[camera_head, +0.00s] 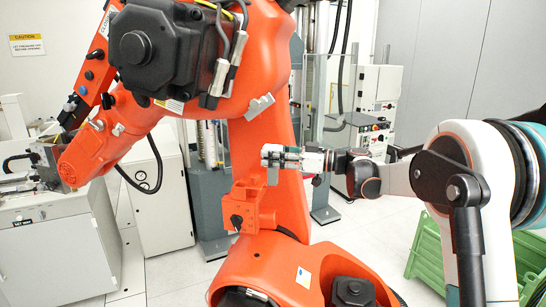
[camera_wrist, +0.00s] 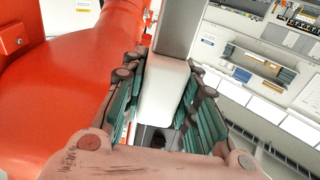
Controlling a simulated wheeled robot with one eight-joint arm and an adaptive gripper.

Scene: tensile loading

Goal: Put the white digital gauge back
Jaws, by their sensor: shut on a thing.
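My gripper (camera_head: 292,160) is in the middle of the head view, held in the air in front of the orange robot arm. In the wrist view my gripper (camera_wrist: 158,88) has its two green-padded fingers on both sides of a white block with a grey bar, which I take to be the white digital gauge (camera_wrist: 165,90). The gripper is shut on it. The grey bar sticks out past the fingertips. The gauge's display is not visible. In the head view the held piece is small and hard to make out.
A large orange robot arm (camera_head: 268,140) stands very close to my gripper. A white machine (camera_head: 50,245) is at the left. A tall testing frame (camera_head: 310,100) and a white control cabinet (camera_head: 378,90) stand behind. Green crates (camera_head: 432,245) are at the lower right.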

